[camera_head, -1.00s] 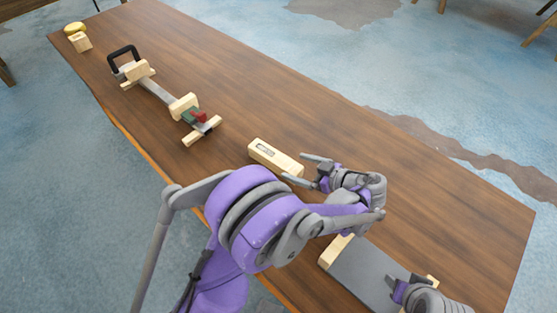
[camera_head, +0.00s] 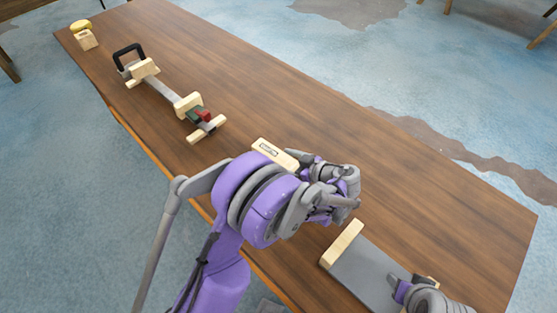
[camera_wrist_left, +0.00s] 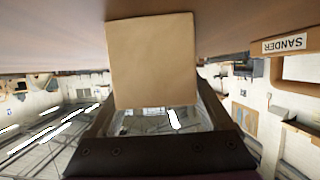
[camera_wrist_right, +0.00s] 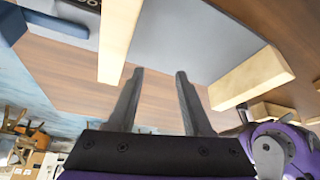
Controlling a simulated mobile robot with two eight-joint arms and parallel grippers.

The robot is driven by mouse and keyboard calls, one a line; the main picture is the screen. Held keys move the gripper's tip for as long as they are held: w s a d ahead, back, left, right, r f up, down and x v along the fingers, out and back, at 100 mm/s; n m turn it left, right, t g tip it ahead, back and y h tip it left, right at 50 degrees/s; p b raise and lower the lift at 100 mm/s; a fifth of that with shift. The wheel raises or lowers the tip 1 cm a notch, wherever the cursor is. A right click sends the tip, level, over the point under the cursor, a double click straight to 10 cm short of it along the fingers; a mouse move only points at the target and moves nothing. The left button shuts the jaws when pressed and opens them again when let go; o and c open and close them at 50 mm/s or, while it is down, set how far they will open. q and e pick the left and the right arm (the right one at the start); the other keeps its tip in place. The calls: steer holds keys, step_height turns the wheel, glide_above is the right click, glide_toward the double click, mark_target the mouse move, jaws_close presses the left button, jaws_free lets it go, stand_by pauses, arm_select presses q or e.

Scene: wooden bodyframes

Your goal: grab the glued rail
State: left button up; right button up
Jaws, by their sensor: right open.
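A pale wooden rail block (camera_head: 274,154) with a dark, unreadable label lies on the table left of the middle. My left gripper (camera_head: 308,160) is at its right end in the head view. In the left wrist view a wooden block end (camera_wrist_left: 153,60) fills the space ahead between the spread fingers; I cannot make out finger contact. My right gripper (camera_wrist_right: 160,70) is open and empty near a grey panel (camera_head: 362,274) with wooden end rails, one (camera_head: 341,243) on its left. The right fingers are partly out of sight in the head view.
A clamp assembly (camera_head: 160,88) with wooden blocks and a black handle lies at the far left of the table. A small wooden block (camera_head: 86,40) with a yellow item (camera_head: 80,26) stands beyond it. The back right of the wooden table (camera_head: 430,180) is clear.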

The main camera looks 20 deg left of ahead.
arm_select(q)
jaws_close()
stand_by(0.3)
